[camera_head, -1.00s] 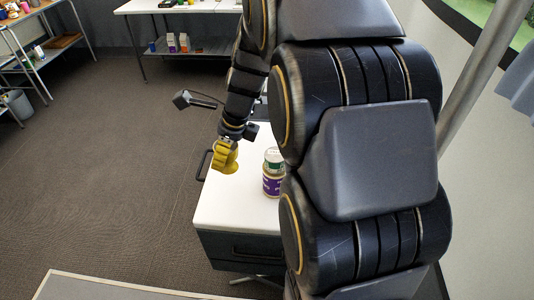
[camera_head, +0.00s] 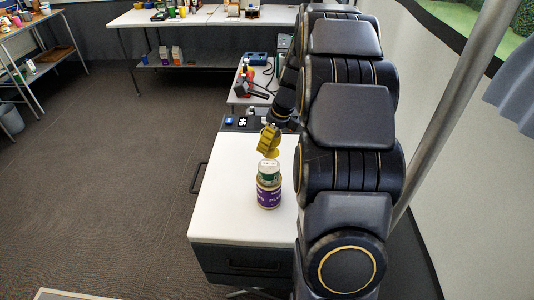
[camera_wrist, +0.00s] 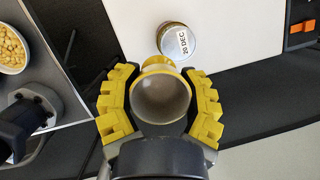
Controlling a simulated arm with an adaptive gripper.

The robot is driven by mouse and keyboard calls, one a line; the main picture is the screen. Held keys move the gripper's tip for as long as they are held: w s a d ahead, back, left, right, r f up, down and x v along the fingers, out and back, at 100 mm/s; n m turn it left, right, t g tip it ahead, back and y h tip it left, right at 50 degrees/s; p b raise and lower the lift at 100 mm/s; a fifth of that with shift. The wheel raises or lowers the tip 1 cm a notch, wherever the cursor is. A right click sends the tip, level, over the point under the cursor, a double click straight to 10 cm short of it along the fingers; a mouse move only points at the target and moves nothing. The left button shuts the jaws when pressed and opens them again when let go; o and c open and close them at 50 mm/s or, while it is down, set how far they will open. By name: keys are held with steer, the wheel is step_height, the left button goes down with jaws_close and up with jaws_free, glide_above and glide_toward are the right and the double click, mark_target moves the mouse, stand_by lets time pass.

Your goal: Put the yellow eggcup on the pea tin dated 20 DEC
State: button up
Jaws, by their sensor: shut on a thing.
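The yellow eggcup (camera_wrist: 160,97) sits between the two yellow fingers of my gripper (camera_wrist: 161,105), which is shut on it. In the wrist view I look into its open mouth. In the head view my gripper (camera_head: 269,139) is at the back part of the white top, and the eggcup is hard to tell from the fingers. A tin with a pale lid reading "20 DEC" (camera_wrist: 178,41) shows just beyond the eggcup in the wrist view. In the head view a small green-banded tin (camera_head: 268,173) stands on a purple-labelled jar (camera_head: 268,194), just in front of my gripper.
The white cabinet top (camera_head: 232,185) is clear left of the jar. A low bench (camera_head: 250,92) with tools and small items stands behind. In the wrist view a bowl of yellow pieces (camera_wrist: 12,48) lies at the left. A long table (camera_head: 200,18) stands at the back.

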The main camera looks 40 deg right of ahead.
glide_above(263, 164)
steer(key=s, duration=0.1)
steer(key=f, duration=0.4)
steer(key=shift+s+d+f, duration=0.1)
steer(key=shift+d+f, duration=0.1)
steer(key=shift+f, duration=1.8)
steer(key=shift+f, duration=0.2)
steer(key=o, duration=1.2)
steer(key=shift+d, duration=0.1)
steer(key=shift+r, duration=0.1)
